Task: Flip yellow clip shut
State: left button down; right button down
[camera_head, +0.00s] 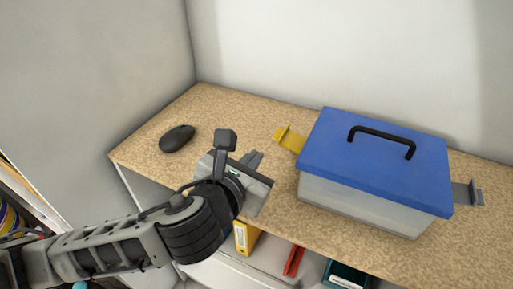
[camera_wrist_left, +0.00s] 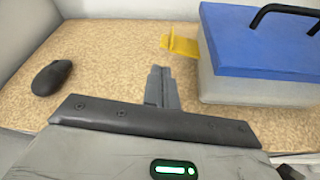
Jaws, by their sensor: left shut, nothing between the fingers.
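The yellow clip (camera_head: 289,138) sticks outward from the left end of the box, in line with the rim of the blue lid (camera_head: 375,150). It also shows in the left wrist view (camera_wrist_left: 180,44), folded out away from the box wall. A grey clip (camera_head: 468,193) sticks out at the right end. The box body (camera_head: 365,205) is pale and translucent. My left gripper (camera_head: 253,158) is shut and empty, in front and to the left of the box, apart from the yellow clip. In the left wrist view its fingers (camera_wrist_left: 160,88) point toward the clip. My right gripper is out of view.
A black mouse (camera_head: 177,138) lies on the speckled shelf top (camera_head: 225,115) at the left. Walls close off the back and left. A yellow binder (camera_head: 245,237) and a red item (camera_head: 293,261) stand on the shelf below.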

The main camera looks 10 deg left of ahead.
pick_arm(q)
jog(key=shift+s+r, duration=0.1)
jog(key=shift+s, duration=0.15)
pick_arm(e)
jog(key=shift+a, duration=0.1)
